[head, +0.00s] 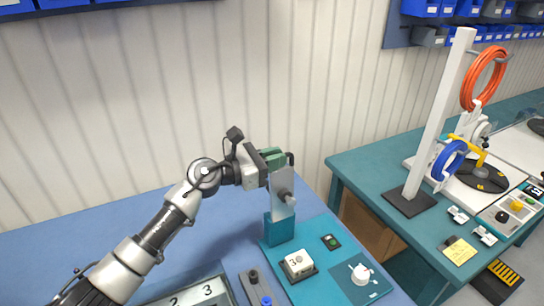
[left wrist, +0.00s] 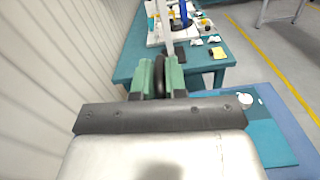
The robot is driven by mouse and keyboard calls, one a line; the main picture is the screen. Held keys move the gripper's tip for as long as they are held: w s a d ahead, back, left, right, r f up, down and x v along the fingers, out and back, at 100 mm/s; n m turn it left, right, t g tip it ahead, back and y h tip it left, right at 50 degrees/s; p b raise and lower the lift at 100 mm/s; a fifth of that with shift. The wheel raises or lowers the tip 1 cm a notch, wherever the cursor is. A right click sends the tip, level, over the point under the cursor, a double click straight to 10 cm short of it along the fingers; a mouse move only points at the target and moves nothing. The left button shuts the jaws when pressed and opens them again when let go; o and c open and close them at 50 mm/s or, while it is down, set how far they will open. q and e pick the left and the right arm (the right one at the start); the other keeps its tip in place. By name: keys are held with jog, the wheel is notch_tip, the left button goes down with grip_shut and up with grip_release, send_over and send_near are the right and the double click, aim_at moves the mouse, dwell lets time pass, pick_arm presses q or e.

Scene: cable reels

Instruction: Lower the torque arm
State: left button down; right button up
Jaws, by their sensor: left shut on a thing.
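My left gripper (head: 275,158) has green fingers and is shut on a dark piece (head: 291,159), which looks like the grip of the torque arm. In the left wrist view the dark rounded piece (left wrist: 160,78) sits between the two green fingers. The gripper is at the top of an upright grey plate (head: 283,178) with a short grey shaft (head: 286,197). The plate stands on a teal block (head: 279,231) on a teal base board (head: 310,258). The fingers hide much of the torque arm, so its exact angle is unclear. My right gripper is out of view.
The board carries a white box marked 3 (head: 298,264), a small green button (head: 332,241) and a white knob (head: 361,274). A numbered tray (head: 187,295) is at front left. A second teal table (head: 370,167) holds a white post (head: 437,115), orange coil (head: 468,88) and blue coil (head: 438,166).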

pick_arm(q)
jog(key=s+d+f+m, duration=0.1)
jog(key=s+d+m, duration=0.3)
jog(key=s, duration=0.5)
jog(key=shift+s+f+m, duration=0.2)
jog(key=shift+f+m, duration=0.2)
jog(key=shift+m, duration=0.6)
jog(key=c, duration=1.2)
grip_release()
jog(key=shift+o, duration=0.2)
jog(key=b+v, duration=0.3)
jog(key=v, duration=0.8)
jog(key=shift+b, duration=0.4)
